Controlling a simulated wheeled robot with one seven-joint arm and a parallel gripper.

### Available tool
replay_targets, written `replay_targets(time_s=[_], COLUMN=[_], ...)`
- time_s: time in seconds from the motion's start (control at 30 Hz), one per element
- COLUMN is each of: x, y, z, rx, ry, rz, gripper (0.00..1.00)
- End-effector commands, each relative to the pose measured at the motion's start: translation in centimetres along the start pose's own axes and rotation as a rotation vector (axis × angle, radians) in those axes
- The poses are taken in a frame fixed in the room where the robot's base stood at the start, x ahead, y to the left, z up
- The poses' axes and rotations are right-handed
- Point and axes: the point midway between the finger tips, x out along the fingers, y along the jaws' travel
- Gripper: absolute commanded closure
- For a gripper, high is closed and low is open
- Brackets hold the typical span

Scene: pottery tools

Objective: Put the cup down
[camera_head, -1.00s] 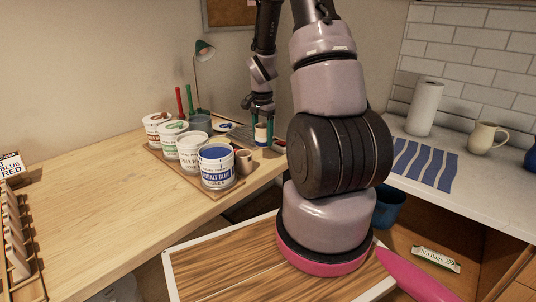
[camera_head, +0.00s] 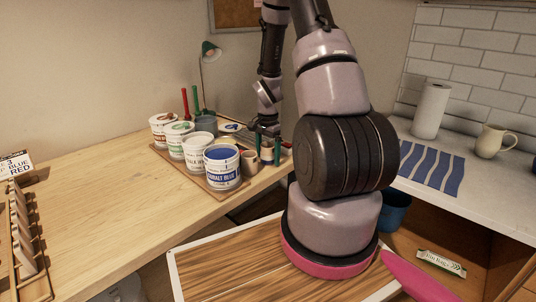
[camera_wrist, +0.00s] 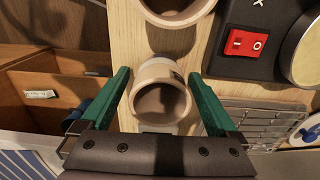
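A small cream cup (camera_wrist: 160,72) stands upright between the two green fingers of my gripper (camera_wrist: 159,76) in the wrist view, its round mouth facing the camera. The fingers are spread to either side, with what looks like a narrow gap to the cup's wall. In the head view my gripper (camera_head: 267,149) is low over the far end of the wooden table (camera_head: 95,205), with the cup (camera_head: 267,155) between its fingers. The cup appears to rest on the table there; its base is hard to see.
Paint tubs, including a cobalt blue one (camera_head: 222,175), and a brown mug (camera_head: 249,163) stand close left of my gripper. In the wrist view another round vessel (camera_wrist: 175,14) and a black device with a red switch (camera_wrist: 246,43) are nearby.

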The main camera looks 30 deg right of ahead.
Motion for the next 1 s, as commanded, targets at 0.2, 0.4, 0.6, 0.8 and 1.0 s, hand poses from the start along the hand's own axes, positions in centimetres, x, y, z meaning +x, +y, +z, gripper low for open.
replay_targets(time_s=[0.2,0.4,0.6,0.8,1.0], x=[0.0,-0.8,-4.6,-8.9,-11.6], y=[0.0,0.0,-0.1,-0.1,0.0], z=[0.0,-0.1,-0.1,-0.1,0.0], rx=[0.001,0.001,0.001,0.001,0.000], ry=[0.000,0.001,0.003,0.003,0.001], rz=[0.000,-0.001,-0.004,-0.004,-0.001], gripper=[0.03,0.03,0.03,0.03,0.03])
